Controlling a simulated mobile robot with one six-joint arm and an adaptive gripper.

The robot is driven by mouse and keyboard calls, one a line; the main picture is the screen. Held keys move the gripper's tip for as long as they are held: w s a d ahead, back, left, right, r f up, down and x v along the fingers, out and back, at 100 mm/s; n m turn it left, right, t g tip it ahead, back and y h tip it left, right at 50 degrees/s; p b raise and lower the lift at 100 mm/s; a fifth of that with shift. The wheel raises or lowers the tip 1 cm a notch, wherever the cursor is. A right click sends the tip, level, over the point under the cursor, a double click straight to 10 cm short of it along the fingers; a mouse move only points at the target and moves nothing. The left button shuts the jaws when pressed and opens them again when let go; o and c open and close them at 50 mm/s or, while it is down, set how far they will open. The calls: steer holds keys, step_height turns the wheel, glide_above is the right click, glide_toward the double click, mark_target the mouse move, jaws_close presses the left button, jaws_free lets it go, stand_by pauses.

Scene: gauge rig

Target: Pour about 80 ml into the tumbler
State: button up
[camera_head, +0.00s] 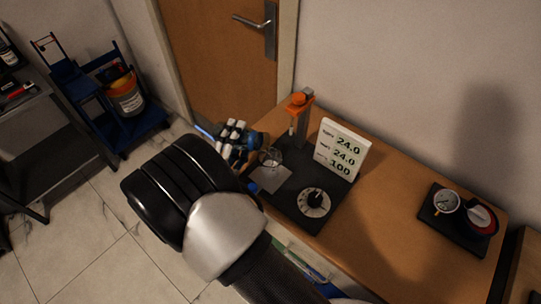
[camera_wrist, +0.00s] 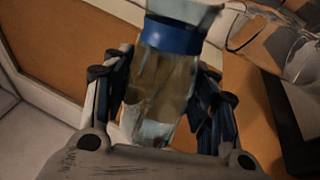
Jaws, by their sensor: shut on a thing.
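My gripper (camera_head: 236,138) is shut on a clear bottle with a blue collar (camera_wrist: 162,95), held between both fingers in the wrist view. The bottle looks tilted in the head view, where my gripper partly hides it; its liquid level is hard to tell. The clear tumbler (camera_head: 270,157) stands on the black rig base just right of my gripper. A glass rim, seemingly the tumbler (camera_wrist: 272,32), shows at the upper right of the wrist view, apart from the bottle.
The black rig base (camera_head: 285,205) carries a dial (camera_head: 314,202), an orange-topped post (camera_head: 300,105) and a white display (camera_head: 342,148) reading 24.0, 24.0 and 100. A gauge unit (camera_head: 458,215) sits at the right of the wooden bench (camera_head: 390,225). A blue trolley (camera_head: 105,95) stands left.

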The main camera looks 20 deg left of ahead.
steer(key=shift+a+r+m, duration=0.1)
steer(key=shift+r+m, duration=0.1)
steer(key=shift+m, duration=0.2)
stand_by(0.5)
steer(key=shift+a+f+n+p, duration=0.25)
steer(key=shift+n+p, duration=0.3)
steer(key=shift+n, duration=0.25)
steer(key=f+n, duration=0.1)
steer(key=f+n+y, duration=0.1)
steer(key=n, duration=0.1)
steer(key=shift+a, duration=0.3)
steer(key=shift+d+r+n+p, duration=0.2)
steer(key=shift+n+p, duration=0.15)
steer(key=shift+n, duration=0.25)
steer(key=shift+n+g+y, duration=0.3)
steer(key=shift+n, duration=0.1)
